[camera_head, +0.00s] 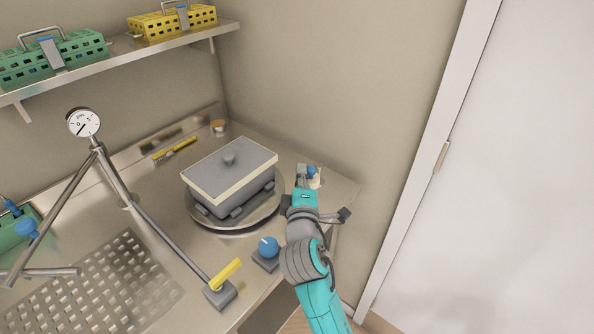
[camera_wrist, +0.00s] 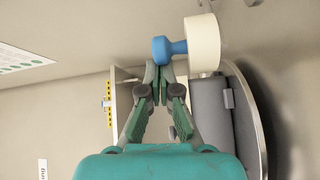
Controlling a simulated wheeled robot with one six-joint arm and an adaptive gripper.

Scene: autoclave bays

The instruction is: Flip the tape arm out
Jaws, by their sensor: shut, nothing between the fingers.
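The tape arm's blue knob (camera_wrist: 168,48) sticks out from a cream roll (camera_wrist: 203,43) in the wrist view. In the head view the blue knob (camera_head: 311,171) and the cream roll (camera_head: 317,181) are small, at the counter's right end, partly hidden by my gripper (camera_head: 303,188). In the wrist view my gripper (camera_wrist: 160,70) is shut and empty, its fingertips right at the knob's near side. I cannot tell whether they touch it. The grey box (camera_head: 232,172) with a cream band round its lid sits on a round turntable (camera_head: 236,224), left of my gripper.
A blue knob on a grey base (camera_head: 267,248) and a yellow lever (camera_head: 226,274) stand along the counter's front. A gauge (camera_head: 84,123) on metal pipes stands at left. A yellow brush (camera_head: 175,151) lies behind. A shelf (camera_head: 118,63) holds green and yellow baskets.

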